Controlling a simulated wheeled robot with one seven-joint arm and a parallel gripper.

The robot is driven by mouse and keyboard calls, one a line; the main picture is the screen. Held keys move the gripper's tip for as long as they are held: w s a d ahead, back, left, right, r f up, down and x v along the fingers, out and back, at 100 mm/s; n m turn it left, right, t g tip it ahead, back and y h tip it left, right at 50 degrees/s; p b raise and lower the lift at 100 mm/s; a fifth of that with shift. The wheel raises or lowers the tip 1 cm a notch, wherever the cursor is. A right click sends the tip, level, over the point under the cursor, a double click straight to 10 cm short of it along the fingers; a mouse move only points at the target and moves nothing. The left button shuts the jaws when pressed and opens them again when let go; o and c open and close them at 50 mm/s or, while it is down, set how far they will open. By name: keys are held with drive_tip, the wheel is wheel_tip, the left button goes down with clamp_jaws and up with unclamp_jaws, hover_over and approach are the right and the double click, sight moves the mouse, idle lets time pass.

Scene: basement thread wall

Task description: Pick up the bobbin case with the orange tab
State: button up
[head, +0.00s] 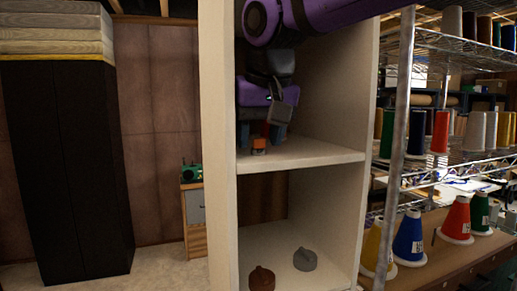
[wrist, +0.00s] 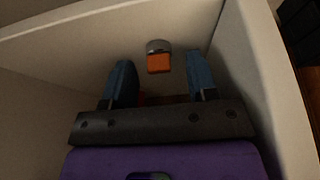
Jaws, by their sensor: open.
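The bobbin case with the orange tab (head: 259,146) stands on the middle shelf of the white cubby, near the shelf's front edge in the head view. In the wrist view the small grey case with its orange tab (wrist: 158,62) shows ahead, between the lines of the two blue fingers. My gripper (head: 265,133) is open inside the same compartment, its fingers pointing down close to the case. In the wrist view my gripper (wrist: 160,72) has nothing held between its fingers. I cannot tell whether a finger touches the case.
The white cubby shelf (head: 325,154) has close side walls around my gripper. The compartment below holds a reddish-brown round item (head: 262,279) and a grey round item (head: 305,260). A wire rack (head: 435,160) with thread spools stands right. A dark cabinet (head: 70,170) stands left.

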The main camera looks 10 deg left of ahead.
drive_tip(key=shift+f, duration=0.2)
drive_tip(key=shift+c, duration=0.4)
drive_tip(key=c, duration=0.9)
drive_tip(key=shift+o, duration=0.2)
drive_tip(key=shift+r, duration=0.4)
drive_tip(key=s+d, duration=0.4)
drive_tip(key=s, duration=0.4)
drive_tip(key=s+d, duration=0.3)
drive_tip(key=s, duration=0.5)
drive_tip(key=shift+d+r, duration=0.35)
drive_tip(key=shift+d, duration=0.05)
